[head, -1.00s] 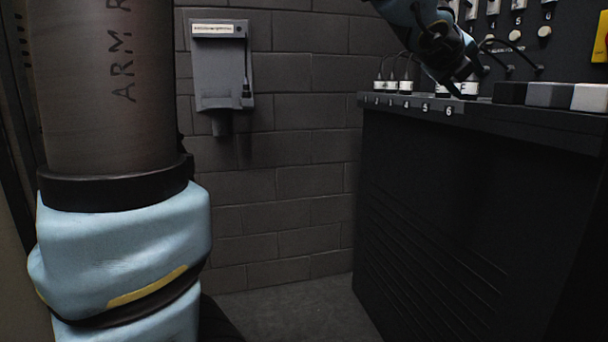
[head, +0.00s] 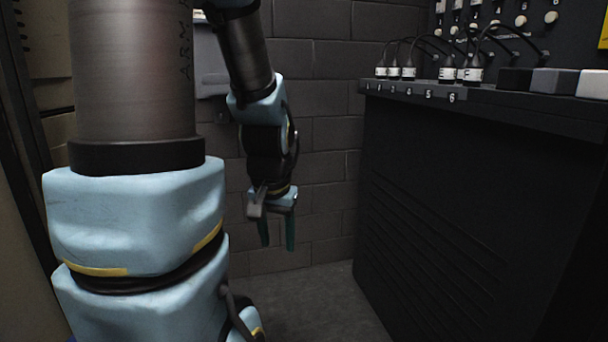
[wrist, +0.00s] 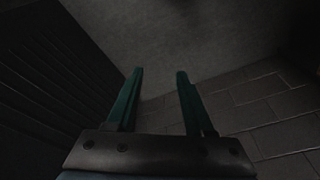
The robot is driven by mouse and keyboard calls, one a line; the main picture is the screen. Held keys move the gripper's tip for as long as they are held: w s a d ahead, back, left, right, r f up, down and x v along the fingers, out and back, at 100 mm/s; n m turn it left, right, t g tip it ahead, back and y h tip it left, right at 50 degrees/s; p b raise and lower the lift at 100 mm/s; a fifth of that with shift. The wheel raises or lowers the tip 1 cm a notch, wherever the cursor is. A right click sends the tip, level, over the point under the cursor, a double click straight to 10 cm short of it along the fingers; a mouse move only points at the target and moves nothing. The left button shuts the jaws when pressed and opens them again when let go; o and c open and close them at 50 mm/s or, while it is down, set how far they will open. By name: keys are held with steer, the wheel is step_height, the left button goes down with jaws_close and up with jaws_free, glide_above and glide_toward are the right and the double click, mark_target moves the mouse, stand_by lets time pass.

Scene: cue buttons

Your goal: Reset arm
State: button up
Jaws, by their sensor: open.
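My gripper (head: 277,234) hangs pointing down in the head view, left of the dark cabinet and in front of the block wall. Its two green fingers are apart with nothing between them. In the wrist view my gripper (wrist: 158,85) is also open and empty, with grey floor (wrist: 190,35) beyond the fingertips. My arm comes down from the top of the head view, bent at the wrist.
A dark cabinet (head: 450,210) stands at right. Its top holds several labelled black plugs with cables (head: 447,70) and black, grey and white blocks (head: 555,80). A panel with round knobs rises behind. A grey wall holder (head: 208,65) is partly hidden by my arm. Floor (head: 320,300) is clear.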

steer(key=s+a+f+n+g, duration=0.1)
steer(key=s+a+f+n, duration=0.1)
steer(key=s+n, duration=0.1)
step_height(320, 180, up, 29)
steer(key=p, duration=2.8)
steer(key=shift+w+d+r+m+p, duration=0.15)
steer(key=shift+w+d+m+p, duration=0.15)
steer(key=shift+d+m, duration=0.1)
steer(key=shift+c, duration=0.4)
